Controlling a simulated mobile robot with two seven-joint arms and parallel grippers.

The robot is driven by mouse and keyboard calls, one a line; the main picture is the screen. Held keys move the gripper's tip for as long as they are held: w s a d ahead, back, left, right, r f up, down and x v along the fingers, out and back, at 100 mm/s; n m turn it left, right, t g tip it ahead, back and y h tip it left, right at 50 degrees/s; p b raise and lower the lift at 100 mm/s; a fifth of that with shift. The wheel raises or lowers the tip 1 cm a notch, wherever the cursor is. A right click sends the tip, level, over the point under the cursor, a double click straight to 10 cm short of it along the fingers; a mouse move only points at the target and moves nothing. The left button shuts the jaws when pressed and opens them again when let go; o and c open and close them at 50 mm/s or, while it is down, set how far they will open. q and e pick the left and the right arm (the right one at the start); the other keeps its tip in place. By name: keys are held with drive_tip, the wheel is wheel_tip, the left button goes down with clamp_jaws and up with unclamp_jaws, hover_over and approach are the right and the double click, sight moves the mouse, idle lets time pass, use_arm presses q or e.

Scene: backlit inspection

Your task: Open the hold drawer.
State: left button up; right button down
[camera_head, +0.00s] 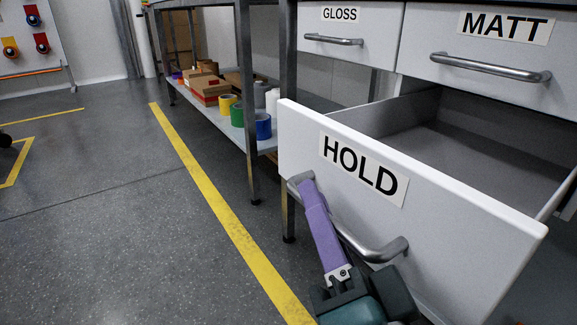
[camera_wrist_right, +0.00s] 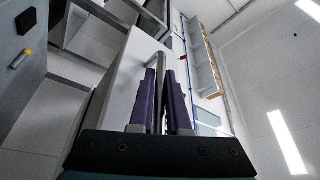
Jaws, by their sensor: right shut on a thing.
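The hold drawer (camera_head: 298,127) is pulled well out, and its empty-looking grey inside shows behind the front panel. Its white front carries a black HOLD label (camera_head: 363,168) and a metal bar handle (camera_head: 375,250). My right gripper (camera_head: 306,187) has purple fingers and is shut on the left part of this handle. In the right wrist view the two purple fingers (camera_wrist_right: 160,80) stand on either side of the handle bar (camera_wrist_right: 157,62). My left gripper is in neither view.
The GLOSS drawer (camera_head: 376,22) and MATT drawer (camera_head: 487,48) above are shut. A low shelf (camera_head: 219,117) at left holds boxes and several coloured rolls. A table leg (camera_head: 249,120) stands left of the drawer. Floor (camera_head: 110,220) with a yellow line is clear at left.

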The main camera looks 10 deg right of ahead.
drive_tip(key=shift+r, duration=0.1)
drive_tip(key=c, duration=0.9)
unclamp_jaws()
drive_tip(key=p+v, duration=0.2)
drive_tip(key=v, duration=0.8)
drive_tip(key=shift+w, duration=0.15)
